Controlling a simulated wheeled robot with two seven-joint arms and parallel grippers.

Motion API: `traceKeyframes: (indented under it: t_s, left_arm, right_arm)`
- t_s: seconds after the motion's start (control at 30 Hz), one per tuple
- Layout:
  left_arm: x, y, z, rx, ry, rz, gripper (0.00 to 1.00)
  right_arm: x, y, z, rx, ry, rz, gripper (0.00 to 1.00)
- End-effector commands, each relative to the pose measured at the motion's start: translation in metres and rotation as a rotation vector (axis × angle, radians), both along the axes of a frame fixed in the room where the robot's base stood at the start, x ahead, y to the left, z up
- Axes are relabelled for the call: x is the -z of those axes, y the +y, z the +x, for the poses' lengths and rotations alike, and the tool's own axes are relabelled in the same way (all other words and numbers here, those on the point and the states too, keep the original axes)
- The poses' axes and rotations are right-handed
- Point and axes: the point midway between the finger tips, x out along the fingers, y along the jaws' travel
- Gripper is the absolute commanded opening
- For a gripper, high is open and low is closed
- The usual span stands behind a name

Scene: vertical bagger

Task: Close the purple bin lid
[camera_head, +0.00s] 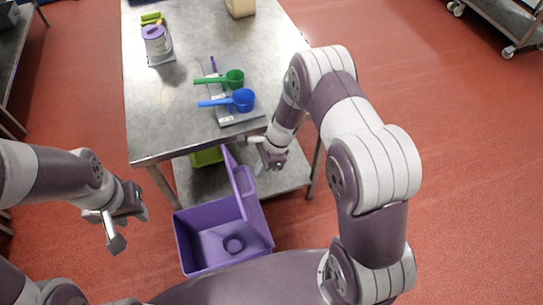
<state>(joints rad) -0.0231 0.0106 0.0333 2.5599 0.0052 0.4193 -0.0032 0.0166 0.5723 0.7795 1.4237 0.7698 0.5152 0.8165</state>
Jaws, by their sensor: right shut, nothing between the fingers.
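The purple bin (205,238) stands on the floor in front of the steel table, open at the top, with a dark ring showing on its inside. Its purple lid (240,182) stands up tilted at the bin's right back side. My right gripper (265,166) is shut and empty, just right of the lid's upper part; I cannot tell whether it touches the lid. My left gripper (111,232) hangs in the air left of the bin, apart from it. Its finger gap is not clear from this angle.
The steel table (160,120) holds a tray with a green scoop (234,78) and a blue scoop (243,99), and a purple-lidded tub (156,42). A green bin (206,157) sits on the lower shelf. The red floor (470,170) to the right is clear.

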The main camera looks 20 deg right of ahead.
Motion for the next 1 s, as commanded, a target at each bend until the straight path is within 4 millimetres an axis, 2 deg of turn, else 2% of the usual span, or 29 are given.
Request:
traceKeyframes:
  t_s: [0.13, 0.53, 0.67, 0.87, 1.0]
  left_arm:
    - [-0.003, 0.000, 0.000, 0.000, 0.000, 0.000, 0.37]
    - [-0.004, 0.000, 0.000, 0.000, 0.000, 0.000, 0.37]
    - [-0.008, 0.000, 0.000, 0.000, 0.000, 0.000, 0.37]
    - [-0.021, 0.000, 0.000, 0.000, 0.000, 0.000, 0.37]
    - [-0.027, 0.000, 0.000, 0.000, 0.000, 0.000, 0.37]
  right_arm:
    - [0.003, 0.008, 0.000, -0.002, -0.002, -0.001, 0.00]
    - [0.004, 0.010, 0.000, -0.001, -0.001, -0.004, 0.00]
    - [0.003, 0.018, -0.001, -0.004, -0.001, -0.024, 0.00]
    - [0.004, 0.049, -0.002, -0.010, -0.004, -0.117, 0.00]
    - [0.012, 0.081, -0.004, -0.006, -0.005, -0.139, 0.00]
